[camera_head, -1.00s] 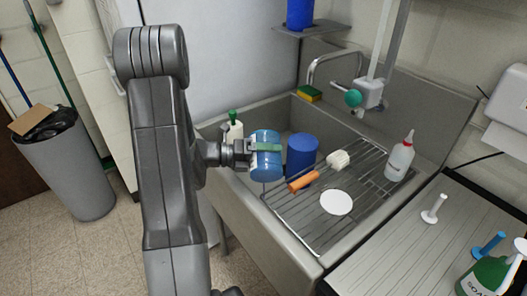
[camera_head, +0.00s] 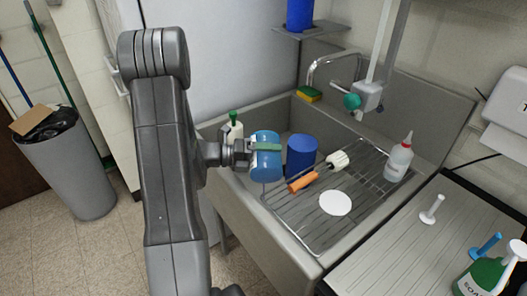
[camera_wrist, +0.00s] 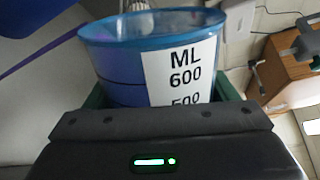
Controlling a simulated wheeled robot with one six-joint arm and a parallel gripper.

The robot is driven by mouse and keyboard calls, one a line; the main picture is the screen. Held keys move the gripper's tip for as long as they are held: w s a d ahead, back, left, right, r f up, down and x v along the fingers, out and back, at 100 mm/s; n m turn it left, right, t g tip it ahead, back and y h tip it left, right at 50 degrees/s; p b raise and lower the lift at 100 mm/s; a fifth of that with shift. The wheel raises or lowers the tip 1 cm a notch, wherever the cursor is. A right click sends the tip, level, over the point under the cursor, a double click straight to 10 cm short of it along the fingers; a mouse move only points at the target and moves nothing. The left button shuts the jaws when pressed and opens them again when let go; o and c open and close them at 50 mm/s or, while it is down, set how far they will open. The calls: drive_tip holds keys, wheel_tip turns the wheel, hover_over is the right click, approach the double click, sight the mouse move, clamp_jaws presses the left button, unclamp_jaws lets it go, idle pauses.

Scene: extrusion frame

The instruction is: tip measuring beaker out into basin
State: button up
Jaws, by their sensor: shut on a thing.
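The measuring beaker (camera_head: 265,168) is a translucent blue cup. My gripper (camera_head: 267,147) is shut on it, with green finger pads at its sides. In the wrist view, the beaker (camera_wrist: 110,62) fills the space between the fingers, and its white label reads ML, 600 and 500. It looks about upright. I cannot clearly tell what is in it. The basin (camera_head: 240,200) is a grey sink in the middle of the head view. The beaker is held above its left part, beside a dark blue cylinder (camera_head: 302,155).
A wire rack (camera_head: 300,225) in the basin carries an orange-handled brush (camera_head: 303,181), a white disc (camera_head: 335,202) and a white bottle with a red tip (camera_head: 399,160). A green-topped bottle (camera_head: 234,130) is behind my gripper. A faucet (camera_head: 330,57) stands at the back.

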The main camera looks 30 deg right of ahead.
drive_tip(key=shift+w+d+f+n+p, duration=0.15)
drive_tip(key=shift+w+n+p, duration=0.2)
drive_tip(key=shift+p, duration=0.35)
drive_tip(key=shift+w+d+r+n+p, duration=0.1)
drive_tip(key=shift+w+d+n+p, duration=0.2)
drive_tip(key=shift+p, duration=0.35)
drive_tip(key=shift+w+r+n+y+p, duration=0.15)
drive_tip(key=shift+r+n+y+p, duration=0.45)
drive_tip(key=shift+p, duration=1.1)
drive_tip(key=shift+w+f+n+g+h, duration=0.1)
drive_tip(key=shift+n+g+h, duration=0.2)
drive_tip(key=shift+n+h, duration=0.1)
drive_tip(key=f+m+b, duration=0.1)
drive_tip(key=b, duration=0.1)
drive_tip(key=f+b, duration=0.1)
drive_tip(key=b, duration=0.1)
drive_tip(key=shift+s+a+m, duration=0.15)
drive_tip(key=shift+s+m, duration=0.15)
drive_tip(key=shift+m, duration=0.05)
drive_tip(key=shift+s+a+m+b, duration=0.1)
drive_tip(key=shift+s+m+b, duration=0.25)
drive_tip(key=shift+b, duration=0.5)
drive_tip(key=shift+s+a+r+m+b, duration=0.2)
drive_tip(key=shift+m+b, duration=0.15)
drive_tip(key=shift+b, duration=0.15)
drive_tip(key=shift+s+r, duration=0.1)
drive_tip(key=shift+r, duration=0.3)
drive_tip(key=shift+f, duration=0.1)
